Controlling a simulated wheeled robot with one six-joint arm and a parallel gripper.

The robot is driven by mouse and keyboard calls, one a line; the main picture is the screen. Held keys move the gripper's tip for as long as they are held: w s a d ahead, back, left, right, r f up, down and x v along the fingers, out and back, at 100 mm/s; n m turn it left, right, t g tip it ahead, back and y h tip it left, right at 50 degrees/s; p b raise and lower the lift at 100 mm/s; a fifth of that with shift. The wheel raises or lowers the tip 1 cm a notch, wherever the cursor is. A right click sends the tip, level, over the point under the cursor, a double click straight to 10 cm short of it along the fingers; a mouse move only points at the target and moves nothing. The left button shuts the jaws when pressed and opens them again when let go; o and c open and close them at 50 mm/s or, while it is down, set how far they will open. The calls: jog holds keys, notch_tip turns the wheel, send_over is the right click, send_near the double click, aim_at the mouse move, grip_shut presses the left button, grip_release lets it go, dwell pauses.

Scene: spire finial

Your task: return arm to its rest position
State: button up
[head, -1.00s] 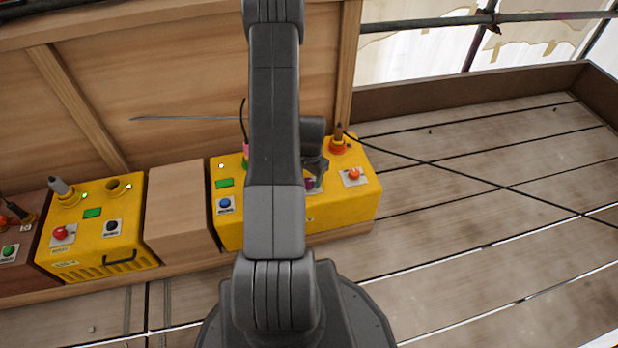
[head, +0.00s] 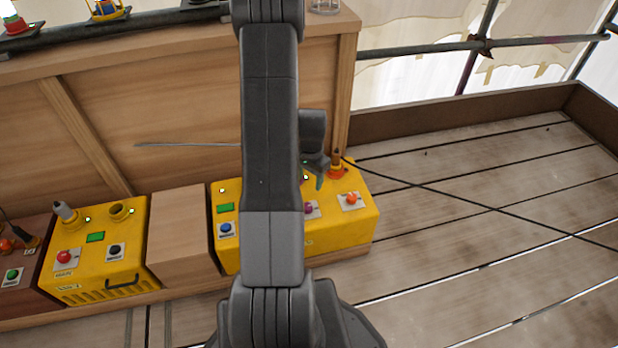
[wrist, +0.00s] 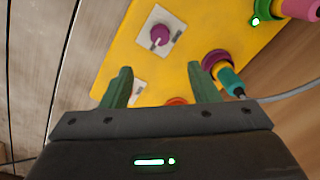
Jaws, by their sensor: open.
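My gripper (head: 318,182) shows in the head view to the right of my arm, above the right yellow box (head: 360,218). My arm hides part of the gripper and the middle of that box. In the wrist view my gripper (wrist: 162,85) has its two green fingers spread apart with nothing between them. Below them is the yellow box top (wrist: 120,55) with a purple knob (wrist: 160,35) on a white plate. A teal-tipped plug (wrist: 228,78) in a purple and yellow socket appears just beyond the right finger.
A left yellow box (head: 95,255) with buttons and a wooden block (head: 183,230) stand along a wooden panel (head: 190,100). A thin dark cable (head: 450,195) runs right over the plank floor (head: 480,240), which is mostly clear. Scaffold poles (head: 420,48) stand behind.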

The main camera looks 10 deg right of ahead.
aim_at(307, 206)
jog(key=shift+f, duration=0.1)
jog(key=f+b, duration=0.1)
jog(key=f, duration=0.3)
jog(key=f+b, duration=0.2)
jog(key=f, duration=0.3)
jog(key=f+b, duration=0.1)
jog(key=f, duration=0.3)
jog(key=shift+w+a+f, duration=0.2)
jog(key=shift+w+f, duration=0.05)
jog(key=shift+f, duration=0.15)
jog(key=shift+r, duration=0.1)
